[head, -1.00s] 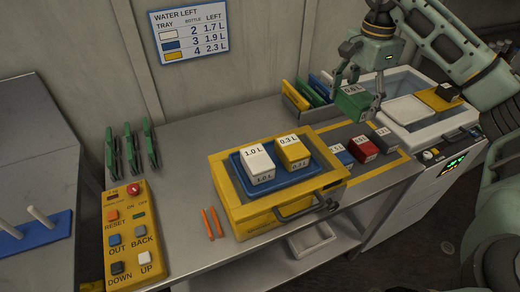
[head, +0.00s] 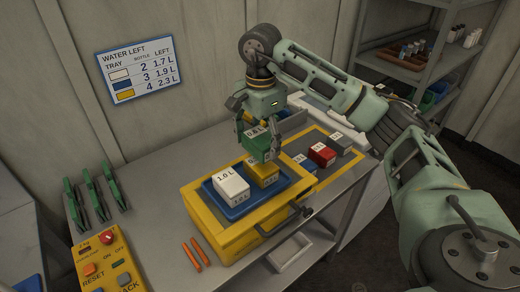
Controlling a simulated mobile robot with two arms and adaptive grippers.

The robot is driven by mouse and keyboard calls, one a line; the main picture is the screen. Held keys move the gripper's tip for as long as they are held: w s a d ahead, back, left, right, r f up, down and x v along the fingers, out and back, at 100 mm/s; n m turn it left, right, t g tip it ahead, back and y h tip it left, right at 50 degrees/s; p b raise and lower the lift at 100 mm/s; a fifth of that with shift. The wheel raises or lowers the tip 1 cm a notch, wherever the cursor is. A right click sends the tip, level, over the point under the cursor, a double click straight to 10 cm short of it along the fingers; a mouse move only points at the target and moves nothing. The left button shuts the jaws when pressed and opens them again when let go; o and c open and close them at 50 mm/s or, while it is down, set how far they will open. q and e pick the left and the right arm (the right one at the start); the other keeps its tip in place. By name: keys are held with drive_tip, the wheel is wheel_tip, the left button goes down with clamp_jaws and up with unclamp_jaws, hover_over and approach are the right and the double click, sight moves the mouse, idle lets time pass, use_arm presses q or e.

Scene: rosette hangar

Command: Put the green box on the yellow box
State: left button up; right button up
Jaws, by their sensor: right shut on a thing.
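The green box (head: 255,147), with a white volume label on top, is in my right gripper (head: 260,141), which is shut on it. It is upright, directly above the yellow box (head: 265,177), and hides most of that box's top. I cannot tell whether the two boxes touch. The yellow box stands in the blue tray (head: 237,212), right beside a white box (head: 231,185) marked 1.0 L. The tray lies on a yellow case (head: 217,250) with a dark handle. My left gripper is out of view.
A blue-white box (head: 303,164), a red box (head: 322,154) and a grey box (head: 340,143) stand in a row on the counter to the right. Orange sticks (head: 196,254) lie left of the case. A button panel (head: 108,268) and green clips (head: 97,199) are at left.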

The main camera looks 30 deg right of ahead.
drive_tip(key=shift+f, duration=0.3)
wheel_tip(320, 180, down, 3)
drive_tip(key=shift+f+p, duration=0.15)
drive_tip(key=shift+p, duration=0.75)
drive_tip(key=shift+f, duration=0.25)
drive_tip(key=o, duration=1.3)
drive_tip(key=shift+c, duration=0.2)
